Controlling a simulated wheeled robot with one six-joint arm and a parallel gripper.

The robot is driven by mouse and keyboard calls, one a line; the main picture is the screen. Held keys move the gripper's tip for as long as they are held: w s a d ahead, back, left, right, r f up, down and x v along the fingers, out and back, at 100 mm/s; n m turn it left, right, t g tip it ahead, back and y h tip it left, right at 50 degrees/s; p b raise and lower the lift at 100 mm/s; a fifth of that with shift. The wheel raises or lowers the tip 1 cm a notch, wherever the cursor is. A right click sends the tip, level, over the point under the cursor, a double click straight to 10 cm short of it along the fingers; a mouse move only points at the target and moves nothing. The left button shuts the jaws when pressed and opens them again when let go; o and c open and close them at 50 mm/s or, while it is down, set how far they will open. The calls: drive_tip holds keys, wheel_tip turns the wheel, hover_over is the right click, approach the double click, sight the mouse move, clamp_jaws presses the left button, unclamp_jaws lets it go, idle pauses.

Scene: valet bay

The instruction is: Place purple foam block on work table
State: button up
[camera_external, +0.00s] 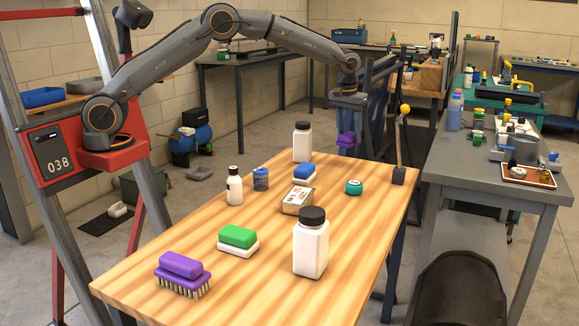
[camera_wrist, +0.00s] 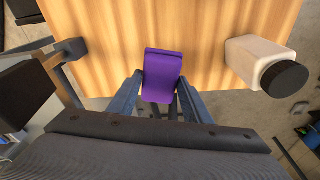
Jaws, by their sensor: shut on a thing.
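My gripper (camera_external: 347,124) is shut on a purple foam block (camera_external: 346,141) and holds it in the air by the far edge of the wooden work table (camera_external: 375,215). In the wrist view the purple foam block (camera_wrist: 163,70) sits between the two blue-grey fingers of my gripper (camera_wrist: 161,88). Its upper part lies against the wooden top (camera_wrist: 105,45), with the table edge behind it.
A white black-capped bottle (camera_external: 302,143) stands near the far edge and shows in the wrist view (camera_wrist: 245,62). A larger one (camera_external: 310,245) stands nearer. A green-and-white block (camera_external: 238,240), blue-and-white block (camera_external: 304,173) and teal round item (camera_external: 353,187) sit around.

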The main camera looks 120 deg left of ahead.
drive_tip(key=shift+r, duration=0.2)
drive_tip(key=shift+w+d, duration=0.15)
drive_tip(key=shift+d, duration=0.1)
drive_tip(key=w+d+f+m+p, duration=0.1)
drive_tip(key=d+m+p, duration=0.25)
drive_tip(key=d, duration=0.75)
drive_tip(key=d+f+m+t+h+p, duration=0.1)
drive_tip(key=d+f+m+p, duration=0.2)
drive_tip(key=d, duration=0.9)
drive_tip(key=w+d+m+p, duration=0.1)
drive_tip(key=d+m+p, duration=0.3)
drive_tip(key=d, duration=0.7)
drive_tip(key=s+d+r+m+h+p, duration=0.1)
drive_tip(key=s+d+m+p, duration=0.2)
drive_tip(key=s+d+p, duration=0.55)
drive_tip(key=s+d+r+m+p, duration=0.1)
drive_tip(key=s+d+m, duration=0.35)
drive_tip(key=d, duration=0.85)
drive_tip(key=s+d+r+m+h+p, duration=0.15)
drive_tip(key=s+d+p, duration=0.25)
drive_tip(key=s+d, duration=0.6)
drive_tip(key=shift+y, duration=0.45)
drive_tip(key=f+b, duration=0.1)
drive_tip(key=w+f+b, duration=0.1)
drive_tip(key=f+b, duration=0.2)
drive_tip(key=f, duration=0.1)
drive_tip(key=shift+w+d, duration=0.25)
drive_tip(key=shift+d, duration=0.05)
drive_tip(key=shift+f+b, duration=0.75)
drive_tip(key=shift+f, duration=1.4)
